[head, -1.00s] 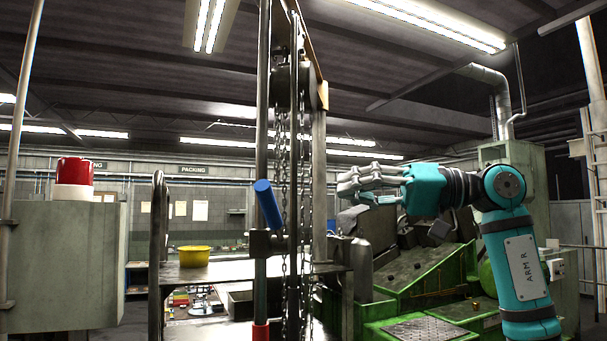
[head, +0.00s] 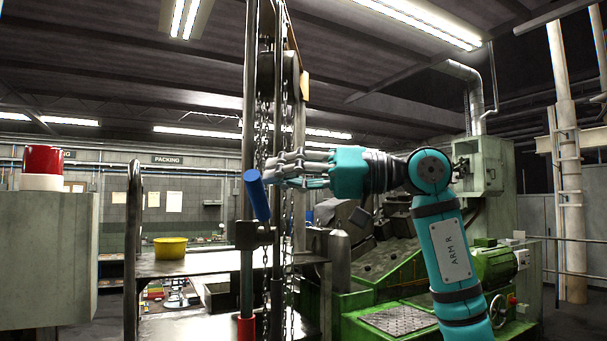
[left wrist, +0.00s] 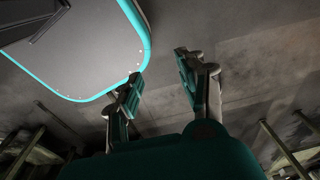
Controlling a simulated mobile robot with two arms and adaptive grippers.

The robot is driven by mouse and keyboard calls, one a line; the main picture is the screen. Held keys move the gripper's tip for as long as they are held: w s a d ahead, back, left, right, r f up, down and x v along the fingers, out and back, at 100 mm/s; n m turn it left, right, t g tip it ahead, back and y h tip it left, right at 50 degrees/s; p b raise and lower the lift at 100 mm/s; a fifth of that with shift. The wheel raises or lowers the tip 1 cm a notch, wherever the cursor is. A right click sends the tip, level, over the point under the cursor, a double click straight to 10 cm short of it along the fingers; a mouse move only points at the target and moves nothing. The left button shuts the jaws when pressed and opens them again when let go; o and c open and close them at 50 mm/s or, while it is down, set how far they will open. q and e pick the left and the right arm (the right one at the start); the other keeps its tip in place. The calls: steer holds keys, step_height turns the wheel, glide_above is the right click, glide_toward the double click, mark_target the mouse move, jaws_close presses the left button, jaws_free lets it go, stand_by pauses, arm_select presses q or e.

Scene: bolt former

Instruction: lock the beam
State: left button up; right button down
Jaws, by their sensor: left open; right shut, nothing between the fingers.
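A blue cylindrical handle (head: 257,195) tilts on a bracket on the upright post frame, with its top leaning left. My right gripper (head: 272,170) comes in from the right. Its fingers are shut and empty, with the tips at the height of the handle's upper end and close to it in the picture. I cannot tell whether they touch it. The post and chains overlap the fingertips. No part is clearly recognisable as the beam. My left gripper (left wrist: 158,78) is open and empty in the left wrist view, above a bare grey floor.
Hanging chains (head: 265,130) run down the post frame. A yellow bowl (head: 170,247) stands on a shelf left of it. A red-topped object (head: 43,158) stands on a grey cabinet (head: 45,245) at the far left. A green machine (head: 390,320) fills the space right of the frame.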

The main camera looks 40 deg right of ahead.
mark_target(262, 190)
steer(key=a+f+b, duration=0.2)
steer(key=a+b, duration=0.1)
steer(key=shift+w+a+f, duration=0.1)
steer(key=shift+w+f, duration=0.1)
steer(key=f+b, duration=0.1)
steer(key=s+a+f+b, duration=0.1)
steer(key=b, duration=0.1)
steer(key=s+a+f+b, duration=0.1)
steer(key=b, duration=0.1)
steer(key=shift+f, duration=0.35)
step_height(262, 190, down, 6)
steer(key=r+b, duration=0.1)
steer(key=b, duration=0.4)
arm_select(q)
step_height(262, 190, down, 12)
steer(key=s+d, duration=0.1)
steer(key=shift+s+d+f+p, duration=0.15)
steer(key=shift+d+p, duration=0.1)
steer(key=shift+p, duration=0.1)
arm_select(e)
steer(key=v, duration=1)
steer(key=shift+s+a, duration=0.2)
steer(key=shift+f, duration=0.15)
